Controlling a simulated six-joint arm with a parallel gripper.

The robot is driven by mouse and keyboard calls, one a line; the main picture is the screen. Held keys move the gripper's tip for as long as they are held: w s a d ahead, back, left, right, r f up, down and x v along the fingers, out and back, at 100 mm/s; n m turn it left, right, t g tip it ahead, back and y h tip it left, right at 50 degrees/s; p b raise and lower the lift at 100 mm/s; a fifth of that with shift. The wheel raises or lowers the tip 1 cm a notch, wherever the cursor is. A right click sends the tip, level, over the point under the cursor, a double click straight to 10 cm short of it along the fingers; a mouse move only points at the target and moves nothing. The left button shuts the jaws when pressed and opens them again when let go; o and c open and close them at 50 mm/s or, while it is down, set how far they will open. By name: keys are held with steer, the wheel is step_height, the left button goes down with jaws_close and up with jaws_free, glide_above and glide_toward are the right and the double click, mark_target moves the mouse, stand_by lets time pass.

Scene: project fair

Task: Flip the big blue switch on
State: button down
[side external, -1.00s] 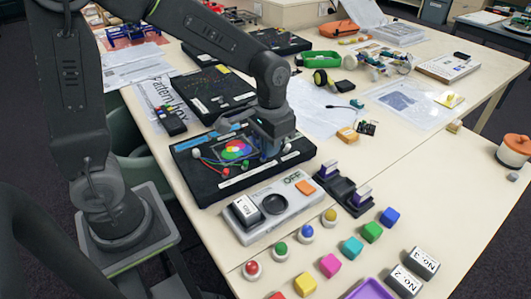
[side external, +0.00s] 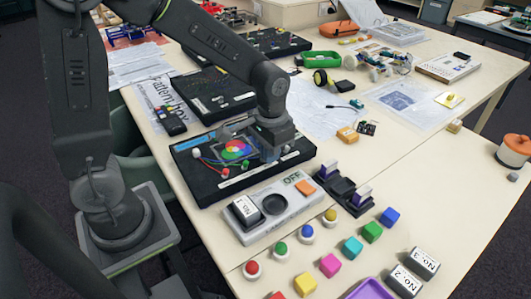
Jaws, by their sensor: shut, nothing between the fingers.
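The black board (side external: 212,188) on the table carries a round multicoloured disc (side external: 236,149), wires and small coloured parts. My gripper (side external: 268,157) points down over the right part of this board, beside the disc. Its fingers are shut and hold nothing. I cannot clearly make out a big blue switch: the area under and behind my gripper is partly hidden, and I cannot tell whether the fingertips touch anything there. A blue strip (side external: 190,144) lies along the board's far left edge.
In front of the board lies a grey panel (side external: 285,217) with a "No. 1" block, a dark round recess, an orange piece and an "OFF" label. A black holder (side external: 345,192) stands to its right. Coloured knobs and cubes, such as a blue cube (side external: 389,217), lie nearer the front.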

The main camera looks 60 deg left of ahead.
steer(key=shift+f, duration=0.3)
steer(key=shift+f, duration=0.65)
steer(key=shift+a+f, duration=0.15)
steer(key=shift+a, duration=1)
steer(key=shift+w+d+r, duration=0.1)
steer(key=shift+d+r, duration=0.05)
steer(key=shift+r, duration=1.05)
steer(key=shift+d+r, duration=0.1)
steer(key=shift+r, duration=1.05)
steer(key=shift+d+r, duration=0.1)
steer(key=shift+r, duration=1.2)
